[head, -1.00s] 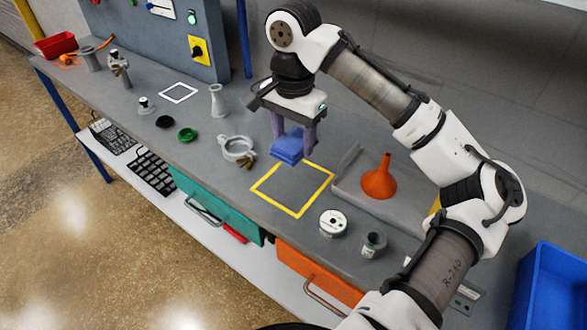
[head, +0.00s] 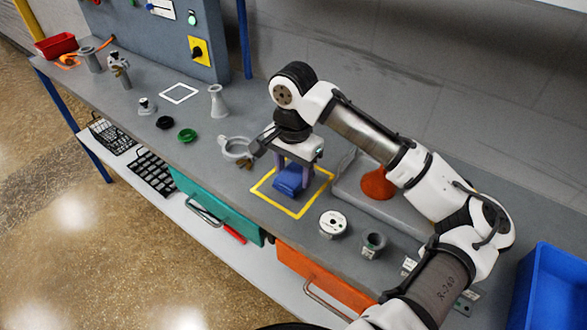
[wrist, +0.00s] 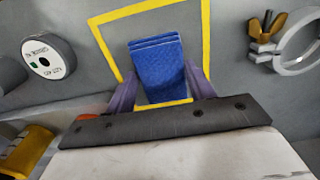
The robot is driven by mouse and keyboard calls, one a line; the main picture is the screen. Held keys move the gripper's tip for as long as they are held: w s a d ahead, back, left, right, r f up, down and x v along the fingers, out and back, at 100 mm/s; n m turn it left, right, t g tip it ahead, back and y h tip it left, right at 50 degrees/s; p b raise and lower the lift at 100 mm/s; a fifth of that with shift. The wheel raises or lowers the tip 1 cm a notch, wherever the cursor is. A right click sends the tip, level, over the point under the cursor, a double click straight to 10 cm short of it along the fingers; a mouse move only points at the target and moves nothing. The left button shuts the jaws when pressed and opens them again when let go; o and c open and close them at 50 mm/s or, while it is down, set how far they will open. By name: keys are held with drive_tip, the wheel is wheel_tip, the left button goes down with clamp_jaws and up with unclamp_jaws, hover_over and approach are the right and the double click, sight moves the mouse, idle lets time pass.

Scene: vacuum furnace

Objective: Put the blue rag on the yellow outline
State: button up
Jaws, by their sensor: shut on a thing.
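The blue rag (head: 290,180) is a folded block between the purple fingers of my gripper (head: 292,172). In the head view it is low over the yellow outline (head: 316,197) on the grey bench, within its borders. In the wrist view the rag (wrist: 158,65) sits between both fingers (wrist: 160,88), with the yellow outline (wrist: 205,40) around it. My gripper is shut on the rag. I cannot tell whether the rag touches the bench.
A white-topped round part (head: 332,222) and a grey cup (head: 373,244) stand right of the outline. A ring clamp (head: 236,148) is to its left.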

sight(294, 175)
drive_tip(key=shift+f, duration=0.15)
drive_tip(key=o, duration=0.9)
drive_tip(key=shift+o, duration=0.2)
drive_tip(key=shift+r, duration=0.2)
wheel_tip(294, 175, up, 12)
